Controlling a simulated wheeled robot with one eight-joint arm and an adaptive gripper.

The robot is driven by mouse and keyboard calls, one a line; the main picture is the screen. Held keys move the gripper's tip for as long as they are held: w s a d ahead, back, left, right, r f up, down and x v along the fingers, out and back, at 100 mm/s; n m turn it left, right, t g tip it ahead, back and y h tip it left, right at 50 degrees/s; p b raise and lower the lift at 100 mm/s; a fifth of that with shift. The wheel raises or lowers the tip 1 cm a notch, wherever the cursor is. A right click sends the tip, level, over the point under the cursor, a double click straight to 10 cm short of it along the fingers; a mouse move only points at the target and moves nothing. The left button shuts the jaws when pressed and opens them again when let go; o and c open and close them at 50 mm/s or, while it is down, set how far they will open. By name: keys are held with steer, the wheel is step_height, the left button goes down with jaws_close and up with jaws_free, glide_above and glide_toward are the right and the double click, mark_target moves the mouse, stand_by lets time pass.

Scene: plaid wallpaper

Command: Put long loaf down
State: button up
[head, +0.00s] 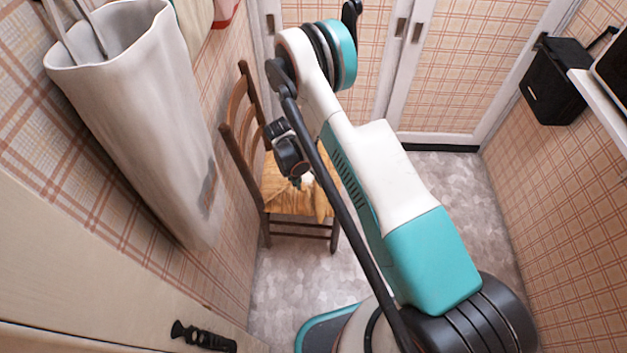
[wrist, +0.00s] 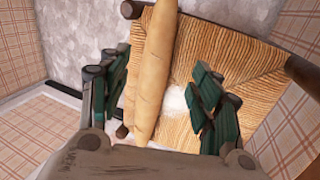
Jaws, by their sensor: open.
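The long loaf (wrist: 155,70) is a pale tan baguette. In the wrist view it lies lengthwise over the woven straw seat (wrist: 235,65) of a wooden chair, close to the seat's left edge. My gripper (wrist: 158,88) is open, with its green-padded fingers on either side of the loaf. The loaf is nearer the left finger, and a gap shows between it and the right finger. In the head view my gripper (head: 301,180) is low over the chair seat (head: 280,196), and the loaf is hard to make out.
A small white item or patch (wrist: 175,98) shows on the seat beside the loaf. The chair's backrest (head: 240,125) stands by the left wall, near a hanging white bag (head: 140,110). A black box (head: 557,82) hangs on the right wall. Bare floor (head: 465,185) lies right of my arm.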

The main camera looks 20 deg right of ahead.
step_height(320, 180, up, 32)
steer(key=s+d+n+t+y, duration=0.1)
steer(key=d+n+t+y, duration=0.1)
steer(key=t, duration=0.1)
steer(key=s+r+n+t, duration=0.1)
steer(key=s+r+t, duration=0.1)
steer(key=s+r, duration=0.6)
steer(key=s+d+r+n+t+y, duration=0.1)
steer(key=s+r+t, duration=0.2)
steer(key=s+r, duration=0.5)
steer(key=s, duration=0.7)
steer(key=shift+d+t+y, duration=0.3)
steer(key=shift+o, duration=0.9)
